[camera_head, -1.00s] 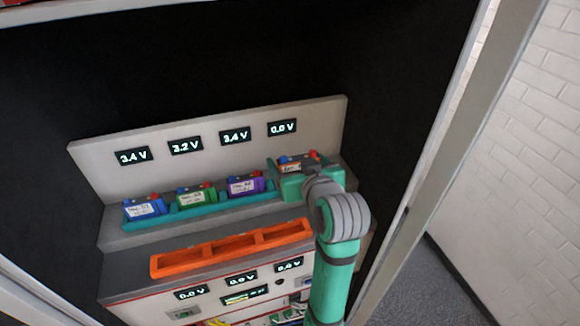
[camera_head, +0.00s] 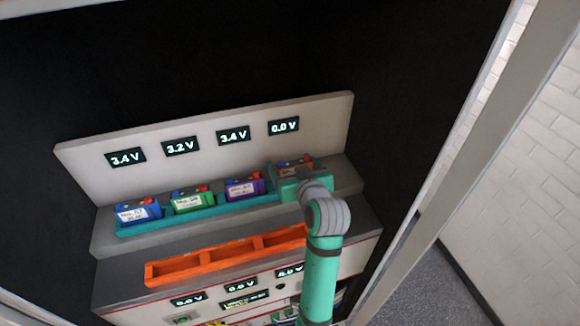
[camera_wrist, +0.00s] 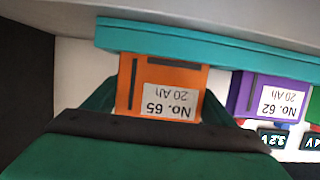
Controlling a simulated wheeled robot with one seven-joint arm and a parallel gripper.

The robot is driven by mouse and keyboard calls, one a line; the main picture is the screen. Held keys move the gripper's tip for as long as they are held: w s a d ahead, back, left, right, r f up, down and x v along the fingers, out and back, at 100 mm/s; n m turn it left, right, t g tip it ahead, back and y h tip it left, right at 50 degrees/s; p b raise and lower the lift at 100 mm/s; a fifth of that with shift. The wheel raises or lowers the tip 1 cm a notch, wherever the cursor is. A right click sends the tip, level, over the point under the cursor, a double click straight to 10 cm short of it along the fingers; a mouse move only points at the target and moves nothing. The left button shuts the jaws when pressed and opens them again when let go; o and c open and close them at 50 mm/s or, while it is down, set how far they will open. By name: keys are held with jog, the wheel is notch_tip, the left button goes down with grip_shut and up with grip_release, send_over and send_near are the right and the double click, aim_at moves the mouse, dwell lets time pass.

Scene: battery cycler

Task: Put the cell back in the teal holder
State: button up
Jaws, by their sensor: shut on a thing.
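My gripper (camera_head: 297,184) is shut on the orange cell (camera_head: 298,166) at the right end of the teal holder (camera_head: 210,218). In the wrist view, which is upside down, the orange cell (camera_wrist: 160,75) carries a white label reading "No. 65 20 Ah". My dark green fingers lie along its two sides. Its base is up against the teal holder (camera_wrist: 210,48); I cannot tell whether it is fully seated. The purple cell (camera_head: 243,188), labelled No. 62, the green cell (camera_head: 192,201) and the blue cell (camera_head: 137,211) stand in the holder.
The display (camera_head: 284,126) behind the orange cell reads 0.0 V; the others there read 3.4, 3.2 and 3.4 V. An empty orange tray (camera_head: 205,268) sits in front, above lower displays. The cabinet frame (camera_head: 450,150) stands to the right.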

jog(key=shift+f, duration=0.65)
jog(key=shift+s, duration=0.1)
jog(key=o, duration=1.8)
jog(key=shift+f, duration=0.15)
jog(key=shift+c, duration=0.2)
jog(key=shift+r, duration=0.2)
jog(key=v, duration=1.2)
